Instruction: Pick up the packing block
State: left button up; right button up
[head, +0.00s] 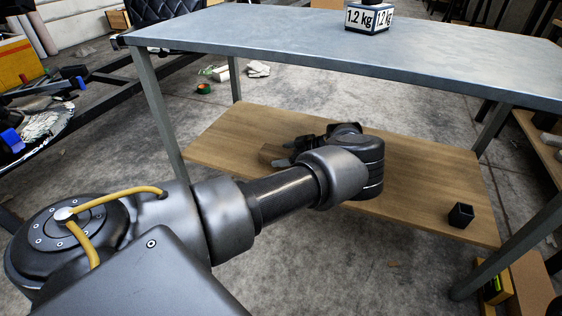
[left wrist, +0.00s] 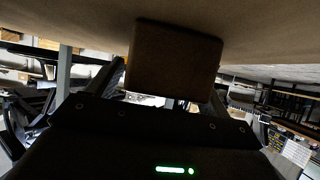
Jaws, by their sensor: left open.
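The packing block, a plain brown wooden block (left wrist: 172,60), stands out large in the left wrist view against the brown shelf surface. In the head view it shows only in part (head: 270,154), on the lower wooden shelf just left of my left gripper (head: 287,154). My left gripper is open, with its fingers pointing at the block. In the left wrist view the gripper (left wrist: 168,92) has a finger toward each side of the block; I cannot tell whether either touches it. My right gripper is not in view.
The grey tabletop (head: 300,45) lies above the lower shelf (head: 425,185), on metal legs. A box marked 1.2 kg (head: 369,18) stands on the tabletop. Much of the shelf's right part is bare.

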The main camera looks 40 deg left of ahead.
pick_arm(q)
jog(key=shift+a, duration=0.15)
jog(key=c, duration=1.1)
jog(key=shift+c, duration=0.4)
jog(key=shift+r, duration=0.15)
